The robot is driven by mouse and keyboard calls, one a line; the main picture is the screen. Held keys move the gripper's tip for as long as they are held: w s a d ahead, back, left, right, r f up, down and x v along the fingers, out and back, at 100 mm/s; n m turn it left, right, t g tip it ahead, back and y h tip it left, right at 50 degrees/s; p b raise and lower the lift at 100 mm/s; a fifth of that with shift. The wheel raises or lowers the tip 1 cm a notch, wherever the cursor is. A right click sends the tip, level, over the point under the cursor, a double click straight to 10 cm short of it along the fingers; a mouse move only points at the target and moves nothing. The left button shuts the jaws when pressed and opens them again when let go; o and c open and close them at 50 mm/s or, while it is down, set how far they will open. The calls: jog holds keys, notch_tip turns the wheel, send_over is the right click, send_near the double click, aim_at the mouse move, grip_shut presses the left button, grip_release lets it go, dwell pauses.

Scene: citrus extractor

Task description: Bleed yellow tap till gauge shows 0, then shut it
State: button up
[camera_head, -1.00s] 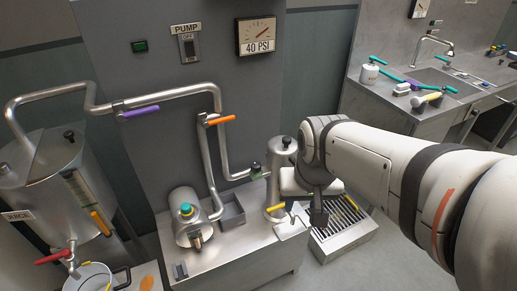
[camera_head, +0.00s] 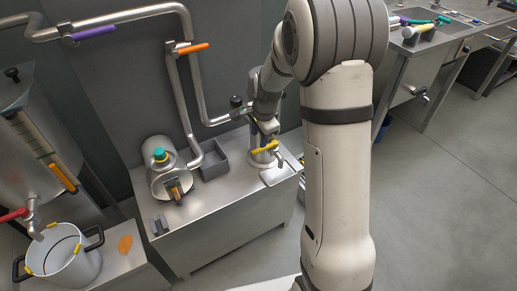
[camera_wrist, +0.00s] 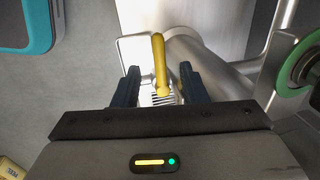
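The yellow tap handle (camera_head: 265,147) is on the steel cylinder at the right end of the steel bench. In the wrist view the handle (camera_wrist: 159,62) points up the picture, between the two dark fingers of my gripper (camera_wrist: 159,86). The fingers are apart, with a gap on each side of the handle, so my gripper is open. In the head view my gripper (camera_head: 268,128) is just above and behind the handle, partly hidden by my arm. The gauge is out of view now.
Purple (camera_head: 92,33) and orange (camera_head: 192,48) handles sit on the wall pipes. A motor-like steel unit (camera_head: 165,182) and a grey open box (camera_head: 213,165) are on the bench. A white bucket (camera_head: 80,268) stands below a red tap (camera_head: 14,215). A green-ringed fitting (camera_wrist: 297,68) is close right.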

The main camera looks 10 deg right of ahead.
aim_at(257, 150)
jog(key=f, duration=0.4)
jog(key=w+f+b, duration=0.1)
jog(key=f, duration=0.1)
jog(key=shift+w+a+f, duration=0.1)
jog(key=shift+a+f, duration=0.15)
jog(key=shift+f, duration=0.05)
jog(key=shift+c, duration=0.6)
grip_shut()
